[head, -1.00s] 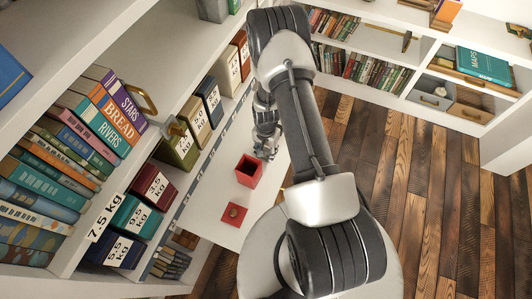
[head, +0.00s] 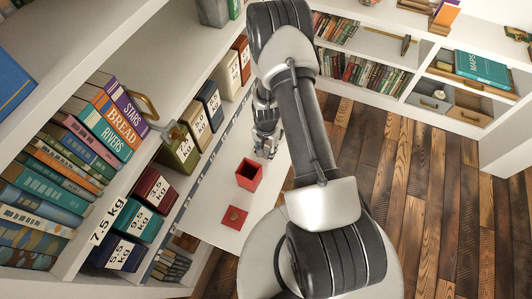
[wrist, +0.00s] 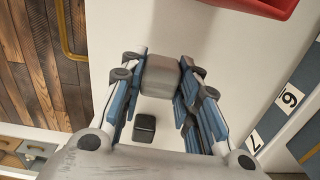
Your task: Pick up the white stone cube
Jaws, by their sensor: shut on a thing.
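My gripper (wrist: 160,85) is shut on a small pale grey cube (wrist: 158,76) in the wrist view. I take it to be the white stone cube; it looks greyish in the shade. The fingers press on its left and right sides. A small dark cube (wrist: 145,127) sits on the white surface, apart from the fingers. In the head view my gripper (head: 267,150) is low over the white shelf board, just behind the red box. The held cube cannot be made out there.
An open red box (head: 249,175) stands on the white board (head: 215,228), with a flat red square piece (head: 234,217) in front. The box's rim also shows in the wrist view (wrist: 262,6). Labelled weight blocks (head: 178,155) and books (head: 108,125) line the shelves at left.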

